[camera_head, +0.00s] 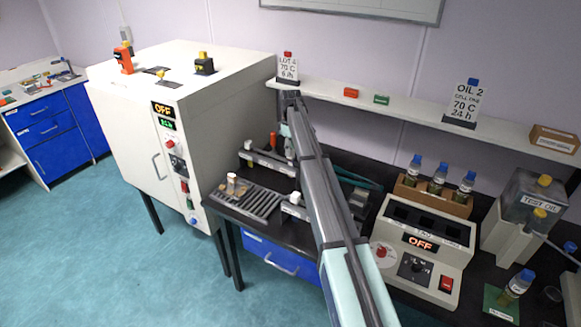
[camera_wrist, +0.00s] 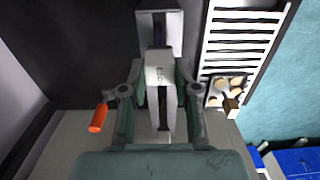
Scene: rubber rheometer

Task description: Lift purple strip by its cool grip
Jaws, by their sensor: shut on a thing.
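I cannot make out a purple strip in either view. In the wrist view my gripper (camera_wrist: 162,80) is shut, with a pale labelled piece (camera_wrist: 158,70) between its fingers. The piece has a dark slot along it, and I cannot tell whether it is the strip's cool grip. In the head view my gripper (camera_head: 288,145) is at the back of the black bench, by the grey bench fixture (camera_head: 262,160). My arm hides much of that spot. An orange handle (camera_wrist: 98,118) is left of my gripper in the wrist view.
A slatted rack (camera_head: 262,203) lies in front of the fixture. The white oven (camera_head: 150,110) stands left, and a shelf (camera_head: 400,105) runs behind. The heating block unit (camera_head: 425,240), a bottle crate (camera_head: 430,195) and the test oil tank (camera_head: 532,195) are right of my arm.

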